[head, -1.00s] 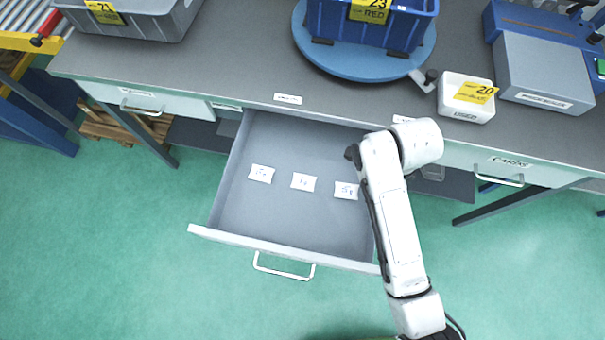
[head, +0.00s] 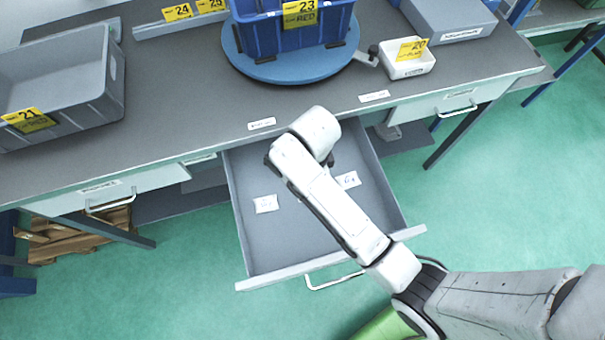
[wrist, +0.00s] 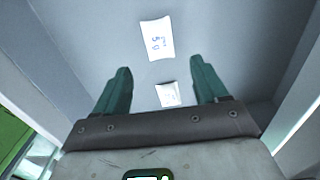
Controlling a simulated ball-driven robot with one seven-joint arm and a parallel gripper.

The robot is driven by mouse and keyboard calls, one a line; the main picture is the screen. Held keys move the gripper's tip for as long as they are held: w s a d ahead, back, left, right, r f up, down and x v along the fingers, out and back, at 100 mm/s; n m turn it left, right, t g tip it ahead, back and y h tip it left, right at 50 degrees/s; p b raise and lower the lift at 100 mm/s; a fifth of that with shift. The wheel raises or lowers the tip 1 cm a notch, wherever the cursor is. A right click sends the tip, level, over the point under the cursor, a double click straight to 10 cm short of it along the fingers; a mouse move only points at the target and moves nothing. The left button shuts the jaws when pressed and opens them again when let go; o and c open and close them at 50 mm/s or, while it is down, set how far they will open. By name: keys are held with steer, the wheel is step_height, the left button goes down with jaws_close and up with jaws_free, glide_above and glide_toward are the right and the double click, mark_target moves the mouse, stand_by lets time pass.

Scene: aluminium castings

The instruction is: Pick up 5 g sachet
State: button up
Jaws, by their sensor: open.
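Small white sachets lie flat in the open grey drawer (head: 250,235). In the head view one sachet (head: 266,204) lies at the left and another (head: 348,180) at the right, just beyond my arm; my arm covers most of the space between them. In the wrist view my gripper (wrist: 159,67) is open with two green fingers and nothing held. One sachet with handwritten marks (wrist: 157,39) lies ahead of the fingertips. The print is too blurred to tell which is 5 g.
The drawer walls and front panel with its handle (head: 335,281) surround the sachets. On the bench above are a grey bin (head: 85,85), a blue bin (head: 262,38) on a blue turntable (head: 295,70), and a white box (head: 408,68).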

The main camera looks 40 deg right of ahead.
step_height(320, 180, down, 8)
steer(key=shift+a+f, duration=0.1)
steer(key=shift+a, duration=0.05)
stand_by(0.4)
steer(key=shift+c, duration=0.2)
steer(key=c, duration=1.1)
